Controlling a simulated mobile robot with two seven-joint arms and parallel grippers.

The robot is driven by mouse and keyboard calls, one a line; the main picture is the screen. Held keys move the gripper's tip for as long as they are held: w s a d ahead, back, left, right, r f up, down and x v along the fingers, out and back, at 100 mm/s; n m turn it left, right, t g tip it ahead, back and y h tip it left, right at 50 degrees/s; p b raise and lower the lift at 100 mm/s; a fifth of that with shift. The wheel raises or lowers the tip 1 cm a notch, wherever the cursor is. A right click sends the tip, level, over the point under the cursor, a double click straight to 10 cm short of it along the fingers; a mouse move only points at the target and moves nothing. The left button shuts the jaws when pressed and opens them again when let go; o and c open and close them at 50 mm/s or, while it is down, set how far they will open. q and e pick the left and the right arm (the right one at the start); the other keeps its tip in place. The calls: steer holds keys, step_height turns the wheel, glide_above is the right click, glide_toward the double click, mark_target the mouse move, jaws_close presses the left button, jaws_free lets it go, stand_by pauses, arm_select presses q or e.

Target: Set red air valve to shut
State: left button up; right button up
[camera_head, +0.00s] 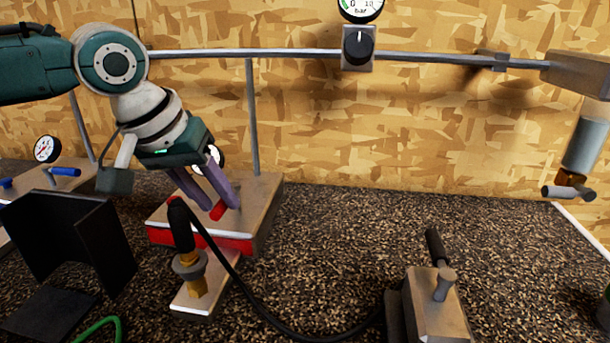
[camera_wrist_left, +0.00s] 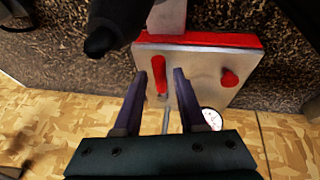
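The red air valve is a grey box with a red front (camera_head: 240,243) on the bench, left of centre. Its red lever (camera_head: 218,210) shows between my left gripper's fingertips, and the wrist view shows the lever (camera_wrist_left: 159,76) there too. A second red knob (camera_wrist_left: 229,78) stands on the box to the right in the wrist view. My left gripper (camera_head: 213,206) is open, its purple fingers pointing down on either side of the lever, with gaps visible in the wrist view (camera_wrist_left: 157,76). I cannot tell how far the lever is turned. My right gripper is not in view.
A black-handled brass nozzle (camera_head: 190,262) with a black hose stands just in front of the box. A black bracket (camera_head: 75,235) and blue valve (camera_head: 66,171) are left. A rail (camera_head: 420,57) crosses behind. The bench middle is clear.

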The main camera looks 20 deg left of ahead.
arm_select(q)
jaws_close()
stand_by(1.1)
